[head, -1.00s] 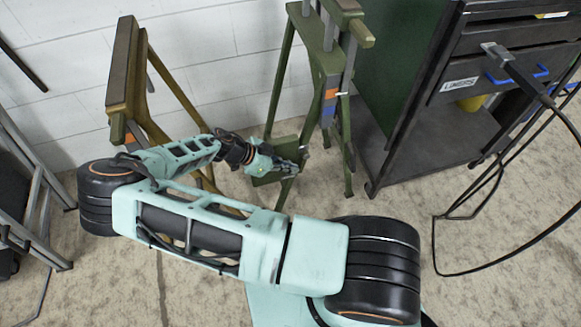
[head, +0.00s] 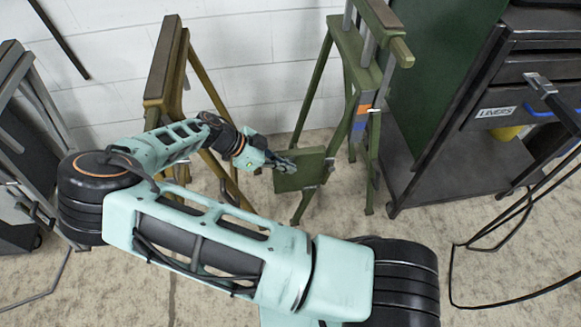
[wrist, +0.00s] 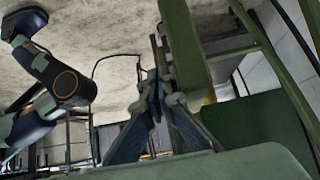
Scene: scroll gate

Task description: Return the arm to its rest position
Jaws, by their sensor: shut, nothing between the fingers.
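My gripper (head: 284,162) is at the end of my teal and black arm, which reaches leftward and then back right across the head view. Its fingers are shut and hold nothing. In the head view it sits in front of the green stand, close to a flat green plate (head: 301,171) on that stand; I cannot tell whether it touches. In the wrist view the gripper (wrist: 157,78) shows with its fingers together, beside a green post (wrist: 186,45).
A green metal stand (head: 345,85) stands behind the gripper, and a brown-yellow trestle (head: 166,62) stands left of it behind my arm. A dark drawer cabinet (head: 440,150) is at right, with black cables (head: 500,232) near it. Grey frames (head: 28,95) stand at far left. Floor shows at the front left.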

